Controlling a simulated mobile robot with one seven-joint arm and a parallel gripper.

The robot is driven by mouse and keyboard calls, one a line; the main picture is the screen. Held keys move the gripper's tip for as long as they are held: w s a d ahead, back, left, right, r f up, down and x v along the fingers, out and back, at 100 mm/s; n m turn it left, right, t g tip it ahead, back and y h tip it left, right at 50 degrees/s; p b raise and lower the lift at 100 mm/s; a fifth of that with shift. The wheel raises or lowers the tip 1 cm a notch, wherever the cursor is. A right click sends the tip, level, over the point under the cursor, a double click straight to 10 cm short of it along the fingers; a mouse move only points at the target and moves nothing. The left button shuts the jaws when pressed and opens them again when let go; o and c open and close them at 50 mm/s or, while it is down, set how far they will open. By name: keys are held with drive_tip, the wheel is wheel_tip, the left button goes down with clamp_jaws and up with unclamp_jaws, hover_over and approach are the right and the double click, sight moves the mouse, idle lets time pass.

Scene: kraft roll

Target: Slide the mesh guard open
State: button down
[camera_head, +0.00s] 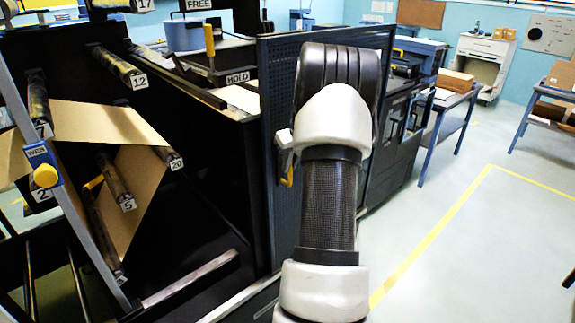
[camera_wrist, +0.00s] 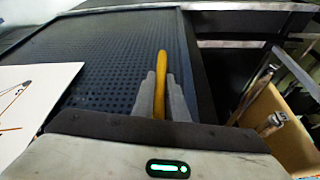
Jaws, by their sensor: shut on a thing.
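The mesh guard (camera_head: 275,90) is a dark blue perforated panel in a dark frame, standing upright at the side of the black machine. In the wrist view its mesh (camera_wrist: 100,82) fills the upper left and middle. A yellow handle (camera_wrist: 159,85) on the guard lies between the two grey fingers of my gripper (camera_wrist: 162,98), which are shut on it. In the head view my arm covers much of the guard. My gripper (camera_head: 284,150) shows only partly beside the arm, with a bit of the yellow handle (camera_head: 288,177) below it.
The machine at left carries numbered rollers (camera_head: 118,65) and brown kraft paper (camera_head: 105,123). A blue-legged table (camera_head: 455,100) is at right. The floor with a yellow line (camera_head: 440,230) is clear.

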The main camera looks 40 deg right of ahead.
drive_tip(key=c, duration=1.8)
unclamp_jaws()
drive_tip(key=shift+o, duration=0.2)
drive_tip(key=v, duration=1.7)
drive_tip(key=shift+r, duration=0.2)
drive_tip(key=shift+a, duration=0.15)
